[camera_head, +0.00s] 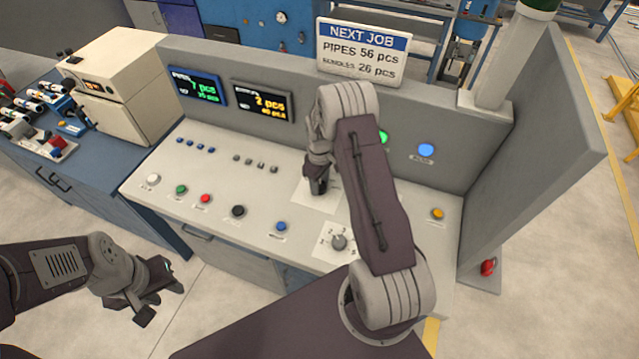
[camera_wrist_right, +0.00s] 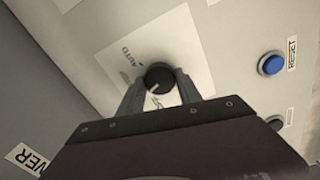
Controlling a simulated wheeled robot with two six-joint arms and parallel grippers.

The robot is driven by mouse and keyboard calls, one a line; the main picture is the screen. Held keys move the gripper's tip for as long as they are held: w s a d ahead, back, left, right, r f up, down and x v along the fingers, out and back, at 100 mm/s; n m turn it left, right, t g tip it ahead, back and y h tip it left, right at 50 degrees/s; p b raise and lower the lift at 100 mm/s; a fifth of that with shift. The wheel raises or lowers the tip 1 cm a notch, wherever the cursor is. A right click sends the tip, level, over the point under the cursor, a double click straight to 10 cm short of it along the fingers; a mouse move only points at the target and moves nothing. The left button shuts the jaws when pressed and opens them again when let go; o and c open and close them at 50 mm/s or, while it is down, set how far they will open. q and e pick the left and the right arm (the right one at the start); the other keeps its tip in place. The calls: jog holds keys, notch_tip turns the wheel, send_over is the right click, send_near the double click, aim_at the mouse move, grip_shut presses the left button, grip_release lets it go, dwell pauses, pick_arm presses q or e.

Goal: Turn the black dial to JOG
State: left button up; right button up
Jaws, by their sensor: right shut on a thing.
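The black dial (camera_wrist_right: 158,77) sits on a pale square plate (camera_wrist_right: 185,40) in the right wrist view, with AUTO printed at its upper left. A light pointer mark on the dial points to the lower left. Another label lies below the dial, partly hidden by my gripper. My right gripper (camera_wrist_right: 160,88) is shut on the dial, one finger on each side. In the head view my right gripper (camera_head: 318,186) reaches down to the panel and hides most of the dial. My left gripper (camera_head: 160,292) hangs in front of the console at the left, away from the dial; its finger gap is unclear.
The sloped console (camera_head: 255,185) carries green, red, black and blue buttons left of my right arm. A grey numbered knob (camera_head: 338,242) is close to that arm. A yellow button (camera_head: 437,213) is at the right. A back panel with screens and a sign rises behind.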

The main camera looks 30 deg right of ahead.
aim_at(321, 186)
jog(key=shift+w+d+r, duration=0.1)
jog(key=shift+w+r, duration=0.05)
jog(key=shift+r, duration=0.05)
jog(key=o, duration=1.4)
jog(key=shift+c, duration=0.2)
jog(key=shift+s, duration=0.2)
notch_tip(321, 186, up, 8)
jog(key=shift+f+b, duration=0.1)
jog(key=shift+b, duration=0.85)
jog(key=shift+r, duration=0.6)
